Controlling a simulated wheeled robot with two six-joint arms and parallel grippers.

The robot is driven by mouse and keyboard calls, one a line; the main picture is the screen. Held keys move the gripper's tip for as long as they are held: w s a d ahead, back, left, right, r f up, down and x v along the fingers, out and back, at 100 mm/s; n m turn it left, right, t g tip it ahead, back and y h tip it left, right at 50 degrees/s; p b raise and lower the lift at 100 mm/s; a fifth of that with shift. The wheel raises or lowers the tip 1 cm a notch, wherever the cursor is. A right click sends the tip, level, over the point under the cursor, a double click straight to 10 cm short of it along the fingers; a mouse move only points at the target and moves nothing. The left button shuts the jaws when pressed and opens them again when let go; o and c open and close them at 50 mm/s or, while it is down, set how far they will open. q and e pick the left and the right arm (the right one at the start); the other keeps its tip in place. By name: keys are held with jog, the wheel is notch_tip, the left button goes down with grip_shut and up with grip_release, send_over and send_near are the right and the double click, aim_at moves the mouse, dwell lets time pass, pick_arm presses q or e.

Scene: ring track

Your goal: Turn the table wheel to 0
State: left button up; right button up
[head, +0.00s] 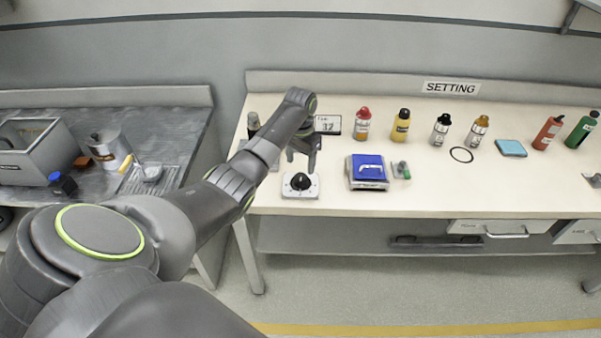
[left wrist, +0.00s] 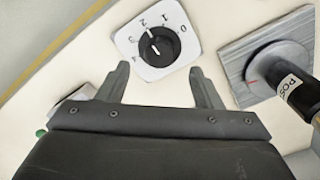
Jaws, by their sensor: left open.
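The table wheel is a small black knob (head: 301,181) on a white square plate near the front edge of the cream table. In the left wrist view the knob (left wrist: 158,47) sits inside a ring of numbers from 0 to 4. A white line on it appears to point near the 2; the 0 is at the upper right. My left gripper (head: 301,162) is open and empty, above and just behind the wheel in the head view. In the left wrist view its fingers (left wrist: 160,66) are apart, with the knob beyond the gap, untouched. My right gripper is out of view.
A small display sign (head: 327,124) stands behind the wheel. A blue-topped device (head: 367,171) is to its right. A dark cylinder on a grey plate (left wrist: 240,55) is close by. Several bottles line the back. The table front (head: 430,190) is clear.

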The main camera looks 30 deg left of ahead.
aim_at(301, 177)
pick_arm(q)
jog(key=shift+f, duration=2.8)
jog(key=shift+c, duration=0.3)
jog(key=c, duration=0.9)
